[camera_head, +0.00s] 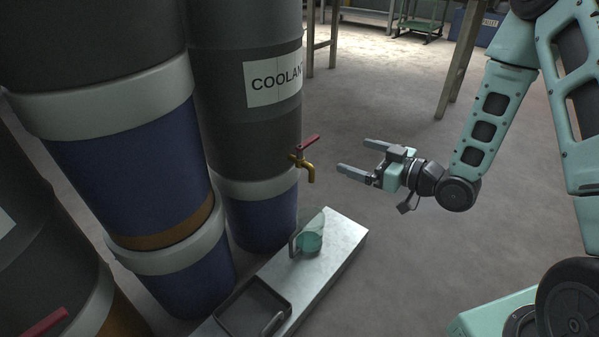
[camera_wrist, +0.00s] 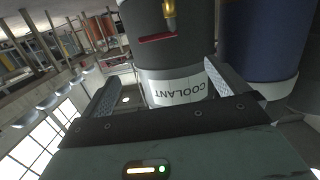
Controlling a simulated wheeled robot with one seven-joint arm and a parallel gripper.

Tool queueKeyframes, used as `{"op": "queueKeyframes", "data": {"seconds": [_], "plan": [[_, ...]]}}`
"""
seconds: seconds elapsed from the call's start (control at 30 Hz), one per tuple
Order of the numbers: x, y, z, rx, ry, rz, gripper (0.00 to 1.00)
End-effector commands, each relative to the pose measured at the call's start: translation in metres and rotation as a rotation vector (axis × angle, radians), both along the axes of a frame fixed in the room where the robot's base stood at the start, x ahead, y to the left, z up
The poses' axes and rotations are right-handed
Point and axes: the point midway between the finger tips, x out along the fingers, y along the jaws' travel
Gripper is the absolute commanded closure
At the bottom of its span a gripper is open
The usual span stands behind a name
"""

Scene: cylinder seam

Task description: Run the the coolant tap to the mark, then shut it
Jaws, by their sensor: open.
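The coolant tap (camera_head: 309,170) is brass with a red lever handle (camera_head: 308,143), on the grey drum labelled COOLANT (camera_head: 275,80). In the wrist view the tap (camera_wrist: 169,16) and its red handle (camera_wrist: 158,38) appear upside down at the top. No stream shows below the spout. A clear jug (camera_head: 314,222) with teal liquid (camera_head: 309,243) in its lower part stands below the tap; its mark cannot be made out. My gripper (camera_head: 352,154) is open and empty, to the right of the tap and apart from it. Its fingers also show in the wrist view (camera_wrist: 158,76).
The jug stands on a pale metal bench (camera_head: 343,240), beside a dark tray (camera_head: 245,312) with a handle. Stacked blue and grey drums (camera_head: 125,185) crowd the left. Another red handle (camera_head: 40,326) shows at lower left. The floor (camera_head: 375,270) right of the bench is clear.

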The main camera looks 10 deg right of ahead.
Motion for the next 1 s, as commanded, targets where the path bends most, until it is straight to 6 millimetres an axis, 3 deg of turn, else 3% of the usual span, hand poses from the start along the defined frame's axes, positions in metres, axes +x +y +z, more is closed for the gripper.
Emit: {"op": "queueKeyframes", "data": {"seconds": [0.03, 0.07, 0.2, 0.37, 1.0], "plan": [[-0.002, -0.007, -0.020, 0.029, -0.021, -0.008, 0.01], [-0.003, -0.010, -0.023, 0.043, -0.033, -0.010, 0.01], [-0.006, -0.018, -0.029, 0.085, -0.072, -0.018, 0.01], [0.000, -0.015, -0.027, 0.094, -0.083, -0.018, 0.01], [0.100, 0.059, -0.030, 0.093, -0.083, -0.016, 0.01]]}}
